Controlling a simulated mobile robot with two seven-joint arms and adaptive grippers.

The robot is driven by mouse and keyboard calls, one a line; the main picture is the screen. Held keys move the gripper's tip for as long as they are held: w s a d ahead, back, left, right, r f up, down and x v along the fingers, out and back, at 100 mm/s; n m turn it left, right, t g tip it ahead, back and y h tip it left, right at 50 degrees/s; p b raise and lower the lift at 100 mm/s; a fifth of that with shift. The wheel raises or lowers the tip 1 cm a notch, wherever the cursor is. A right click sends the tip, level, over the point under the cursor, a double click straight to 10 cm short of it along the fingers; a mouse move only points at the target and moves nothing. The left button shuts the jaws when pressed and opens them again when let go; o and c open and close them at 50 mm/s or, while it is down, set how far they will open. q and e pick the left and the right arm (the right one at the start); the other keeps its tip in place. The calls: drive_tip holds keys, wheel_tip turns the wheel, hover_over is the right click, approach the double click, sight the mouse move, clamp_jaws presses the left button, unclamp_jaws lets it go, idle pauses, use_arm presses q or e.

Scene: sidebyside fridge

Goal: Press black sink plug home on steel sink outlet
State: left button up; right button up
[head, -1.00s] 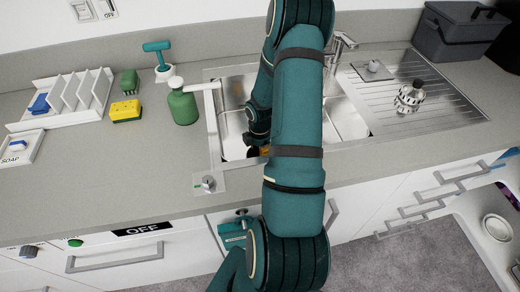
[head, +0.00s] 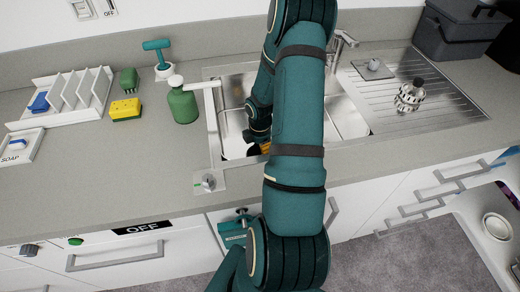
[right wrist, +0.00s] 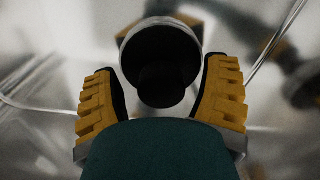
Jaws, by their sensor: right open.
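My right gripper (head: 262,148) is low in the left bowl of the steel sink (head: 232,125), mostly behind my own arm. In the right wrist view its yellow-padded fingers (right wrist: 163,68) are open, one on each side of the black sink plug (right wrist: 162,84). Small dark gaps make finger contact hard to judge. A pale round rim (right wrist: 200,45) curves around the plug's wide dark end. I cannot tell whether this rim is the steel outlet or part of the plug, nor how deep the plug sits. The head view hides plug and outlet.
A green soap bottle (head: 183,104) and yellow sponge (head: 125,109) stand left of the sink. The tap (head: 342,42) rises behind it. A metal basket strainer (head: 410,96) and small grey stopper (head: 374,66) lie on the right drainer. The front-left worktop is mostly clear.

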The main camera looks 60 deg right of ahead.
wheel_tip(320, 180, up, 11)
drive_tip(key=shift+f, duration=0.1)
idle(0.7)
